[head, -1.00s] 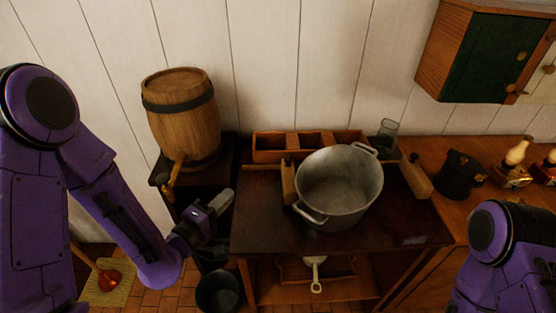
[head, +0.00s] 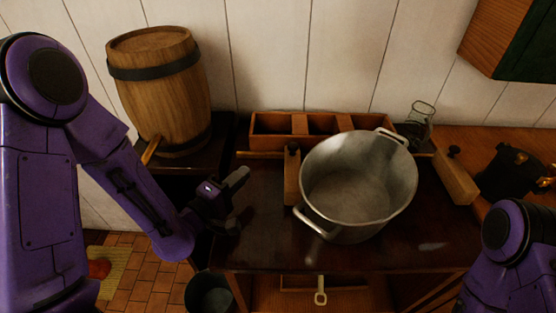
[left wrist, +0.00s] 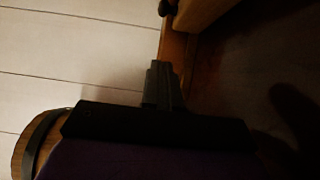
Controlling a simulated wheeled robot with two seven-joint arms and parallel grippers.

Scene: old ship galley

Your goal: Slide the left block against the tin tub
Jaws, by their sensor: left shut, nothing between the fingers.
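The tin tub (head: 335,218), a grey metal pot with two handles, stands on the dark table (head: 400,252). The left block (head: 291,182), an upright wooden piece with a dark knob, stands close by the tub's left side; I cannot tell whether they touch. My left gripper (head: 239,178) is shut and empty, left of the left block with a gap between. In the left wrist view its fingers (left wrist: 162,82) are together, and a wooden piece (left wrist: 200,12) shows ahead. My right gripper is out of view.
A wooden compartment box (head: 272,126) stands behind the tub, with a glass jar (head: 420,118) to its right. A barrel (head: 158,90) stands back left, and a bucket (head: 210,293) is on the floor. The table front is clear.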

